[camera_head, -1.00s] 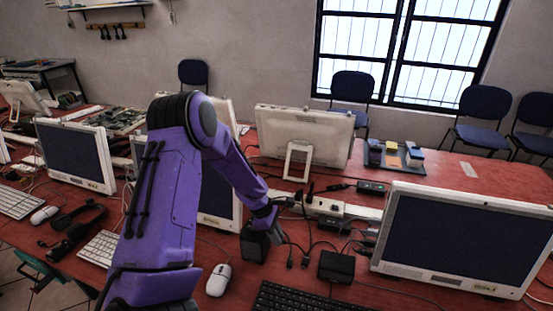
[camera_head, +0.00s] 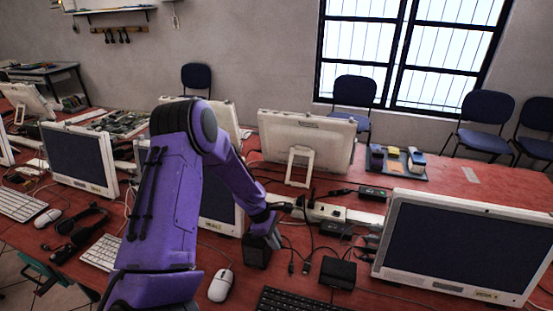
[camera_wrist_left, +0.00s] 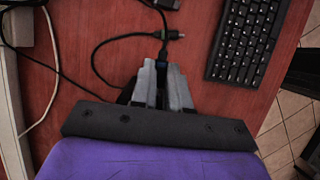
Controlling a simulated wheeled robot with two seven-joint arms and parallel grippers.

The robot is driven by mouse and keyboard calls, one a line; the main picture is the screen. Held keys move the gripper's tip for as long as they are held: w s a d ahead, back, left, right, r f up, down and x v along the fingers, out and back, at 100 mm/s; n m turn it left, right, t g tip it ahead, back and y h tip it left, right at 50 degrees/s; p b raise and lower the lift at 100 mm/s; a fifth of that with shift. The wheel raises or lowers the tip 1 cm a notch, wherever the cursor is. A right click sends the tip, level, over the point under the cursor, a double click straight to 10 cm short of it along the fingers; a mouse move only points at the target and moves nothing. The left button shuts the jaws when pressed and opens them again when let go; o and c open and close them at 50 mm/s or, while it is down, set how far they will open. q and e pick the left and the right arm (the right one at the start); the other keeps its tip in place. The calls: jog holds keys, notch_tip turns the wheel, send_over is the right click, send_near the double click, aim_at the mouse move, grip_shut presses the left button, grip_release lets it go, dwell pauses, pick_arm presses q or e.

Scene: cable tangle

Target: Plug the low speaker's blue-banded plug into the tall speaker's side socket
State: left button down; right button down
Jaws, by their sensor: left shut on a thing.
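My left gripper (camera_head: 275,238) is low over the red table in the head view. In the left wrist view its grey fingers (camera_wrist_left: 161,68) are shut on a dark plug with a blue part (camera_wrist_left: 163,50) at their tips; a thin black cable runs up from it. Another black plug (camera_wrist_left: 175,35) on a looped cable lies just beyond the fingertips. A flat black box (camera_head: 337,272) lies right of the gripper; it may be the low speaker, but I cannot tell. I cannot make out the tall speaker or its side socket. My right gripper is not in view.
A black keyboard (camera_head: 305,301) and white mouse (camera_head: 221,285) lie in front. A white power strip (camera_head: 330,213) with several cables runs behind. Monitors stand at the right (camera_head: 465,248) and back (camera_head: 305,140). Loose cables crowd the table around the gripper.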

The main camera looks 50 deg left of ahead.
pick_arm(q)
jog(key=shift+s+a+p, duration=0.5)
jog(key=shift+a, duration=0.05)
jog(key=shift+s+a, duration=0.15)
jog(key=shift+s, duration=0.05)
jog(key=shift+s+f, duration=0.1)
dwell(0.5)
jog(key=shift+w+d+f, duration=0.1)
jog(key=shift+w+d, duration=0.4)
jog(key=shift+d, duration=0.15)
jog(key=shift+w+d, duration=0.1)
jog(key=shift+w, duration=0.1)
jog(key=shift+w+d+p, duration=0.1)
jog(key=shift+w+p, duration=0.05)
jog(key=shift+p, duration=0.15)
jog(key=shift+r, duration=0.25)
